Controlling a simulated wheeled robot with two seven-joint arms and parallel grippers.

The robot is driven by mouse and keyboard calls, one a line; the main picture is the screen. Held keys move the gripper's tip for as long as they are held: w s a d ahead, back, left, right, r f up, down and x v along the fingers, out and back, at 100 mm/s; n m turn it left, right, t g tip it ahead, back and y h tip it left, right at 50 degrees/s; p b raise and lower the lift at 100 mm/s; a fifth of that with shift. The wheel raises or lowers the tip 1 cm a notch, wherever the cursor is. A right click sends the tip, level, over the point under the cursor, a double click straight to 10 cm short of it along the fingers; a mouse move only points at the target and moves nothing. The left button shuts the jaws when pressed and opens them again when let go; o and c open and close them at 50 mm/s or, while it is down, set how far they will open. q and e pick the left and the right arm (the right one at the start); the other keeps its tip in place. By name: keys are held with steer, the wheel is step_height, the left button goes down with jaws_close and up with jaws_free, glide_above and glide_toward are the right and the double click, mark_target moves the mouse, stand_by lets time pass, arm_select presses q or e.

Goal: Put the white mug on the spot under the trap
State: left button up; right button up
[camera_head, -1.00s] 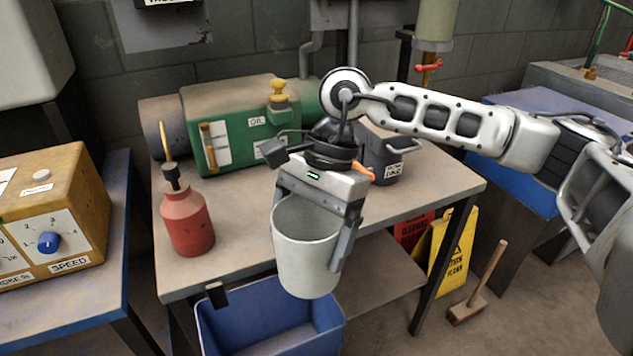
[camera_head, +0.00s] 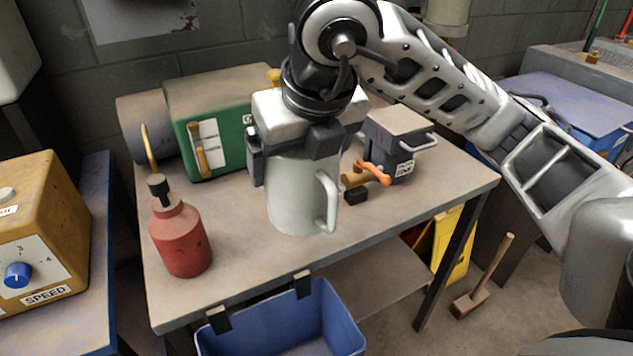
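The white mug (camera_head: 290,205) is upright over the front middle of the workbench, with its handle on the right. My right gripper (camera_head: 303,150) is above it, shut on its upper part with a finger on either side. The gripper covers the mug's rim. I cannot tell whether the mug's base touches the bench. A brass valve with an orange handle (camera_head: 372,172) is just right of the mug. I cannot identify the trap or the spot under it; my arm hides part of the back wall. My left gripper is not in view.
A red oil bottle (camera_head: 180,238) stands at the bench's front left. A green machine (camera_head: 226,140) and a dark grey lidded box (camera_head: 398,148) stand behind. A blue bin (camera_head: 290,328) hangs at the front edge. The bench top (camera_head: 235,225) is clear between bottle and mug.

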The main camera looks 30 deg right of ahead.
steer(key=shift+w+d+f+p, duration=0.15)
steer(key=shift+w+d+f, duration=0.75)
steer(key=shift+w+f, duration=1.2)
steer(key=shift+w+d+f+p, duration=0.15)
steer(key=shift+w+d+f, duration=0.75)
steer(key=shift+w+f, duration=1.1)
steer(key=shift+w+d+f+p, duration=0.15)
steer(key=shift+w+d+f, duration=0.75)
steer(key=shift+w+f, duration=1.2)
steer(key=shift+s+f, duration=0.2)
steer(key=shift+s, duration=0.05)
steer(key=shift+f, duration=0.15)
steer(key=o, duration=0.8)
steer(key=shift+c, duration=0.2)
